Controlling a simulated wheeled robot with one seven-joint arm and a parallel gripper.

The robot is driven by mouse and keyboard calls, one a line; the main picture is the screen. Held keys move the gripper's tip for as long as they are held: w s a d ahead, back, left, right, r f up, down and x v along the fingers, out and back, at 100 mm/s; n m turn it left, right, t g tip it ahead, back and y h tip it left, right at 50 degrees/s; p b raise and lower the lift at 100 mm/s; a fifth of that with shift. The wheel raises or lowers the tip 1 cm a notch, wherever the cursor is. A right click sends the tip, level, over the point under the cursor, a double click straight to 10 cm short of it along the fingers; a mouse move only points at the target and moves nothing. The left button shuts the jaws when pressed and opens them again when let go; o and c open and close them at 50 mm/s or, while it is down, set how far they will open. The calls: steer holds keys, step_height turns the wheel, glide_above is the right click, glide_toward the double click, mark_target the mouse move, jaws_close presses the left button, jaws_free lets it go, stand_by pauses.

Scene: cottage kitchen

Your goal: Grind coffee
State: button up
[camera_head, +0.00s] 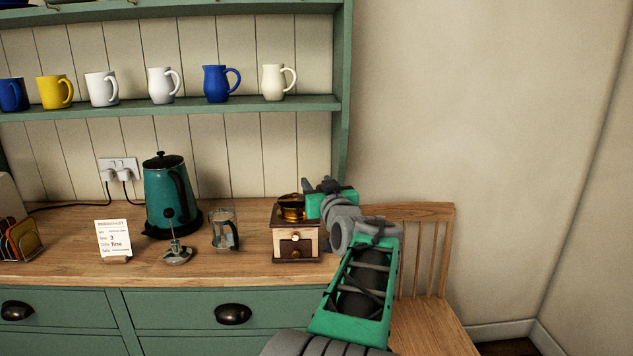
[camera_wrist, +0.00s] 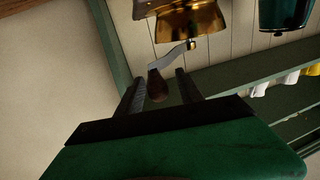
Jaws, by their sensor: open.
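The coffee grinder (camera_head: 297,243) stands upright near the right end of the wooden counter. It has a wooden base with a small front drawer and a brass top (camera_head: 291,207). In the wrist view the brass part (camera_wrist: 190,22) is at the top, with a metal crank (camera_wrist: 172,56) ending in a dark wooden knob (camera_wrist: 157,86). My gripper (camera_head: 312,186) is at the grinder's upper right. In the wrist view my gripper (camera_wrist: 158,90) is open, with the knob between its fingers. I cannot tell whether either finger touches it. The head view mostly hides the crank.
A teal kettle (camera_head: 167,200), a French press (camera_head: 224,230), its plunger (camera_head: 177,254) and a small card (camera_head: 114,240) stand left of the grinder. Mugs line the shelf (camera_head: 200,107) above. A wooden chair (camera_head: 440,325) stands right of the counter.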

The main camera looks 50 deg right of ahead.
steer(key=shift+w+d, duration=0.35)
jaws_close()
stand_by(1.2)
